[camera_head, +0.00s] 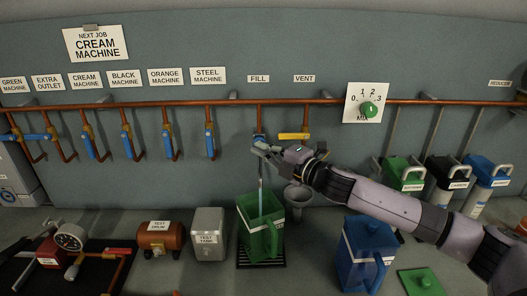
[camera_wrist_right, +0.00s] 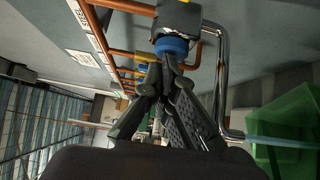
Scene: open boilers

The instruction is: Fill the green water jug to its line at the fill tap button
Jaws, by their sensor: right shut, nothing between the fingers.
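The green water jug (camera_head: 262,238) stands upright on a dark grate under the fill tap, its handle toward me. A thin pale stream (camera_head: 261,190) runs down from the tap into the jug, and the stream (camera_wrist_right: 275,141) also shows in the right wrist view beside the green jug (camera_wrist_right: 288,140). The water level inside is not clear. My right gripper (camera_head: 266,148) is shut and empty, at the fill tap below the FILL sign. In the right wrist view my fingertips (camera_wrist_right: 170,62) meet the blue button (camera_wrist_right: 171,46) and appear to touch it. My left gripper is not in view.
A blue jug (camera_head: 365,258) and a green lid (camera_head: 421,281) sit right of the green jug. A grey funnel (camera_head: 298,195) is close beside it. The test tank (camera_head: 208,236) stands left. A copper pipe (camera_head: 220,103) with blue-handled valves runs along the wall.

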